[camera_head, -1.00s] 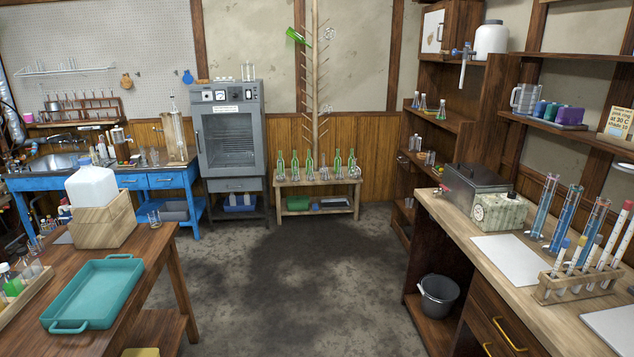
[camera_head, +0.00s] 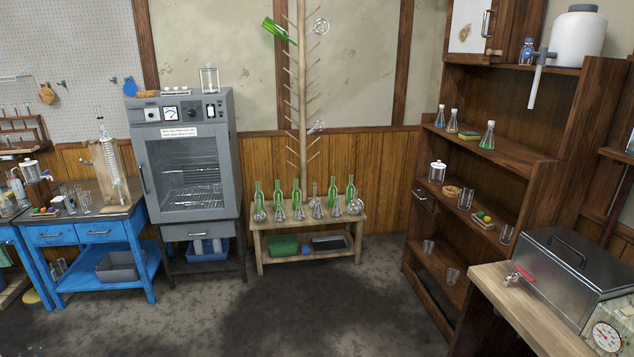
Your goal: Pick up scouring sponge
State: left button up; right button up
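A small flat yellow and green block (camera_head: 469,135), which looks like a scouring sponge, lies on the upper open shelf of the brown wooden shelf unit (camera_head: 500,155) at the right. It lies between flasks (camera_head: 487,136) with coloured contents. It is small in the picture, so its texture cannot be made out. Neither of my grippers is in view.
A wooden bench with a metal box (camera_head: 570,270) juts in at the lower right, in front of the shelf unit. A low bench (camera_head: 310,225) with green bottles stands at the back, beside a grey oven (camera_head: 190,165). The middle floor (camera_head: 330,310) is clear.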

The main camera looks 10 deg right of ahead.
aim_at(465, 136)
jog(key=i+z, duration=0.35)
jog(key=i+j+z, duration=0.1)
jog(key=i+z, duration=0.25)
jog(key=i, duration=0.25)
jog(key=i+j+z, duration=0.2)
jog(key=i+z, duration=0.2)
jog(key=i+j+z, duration=0.35)
jog(key=i+j, duration=0.05)
jog(key=i, duration=0.1)
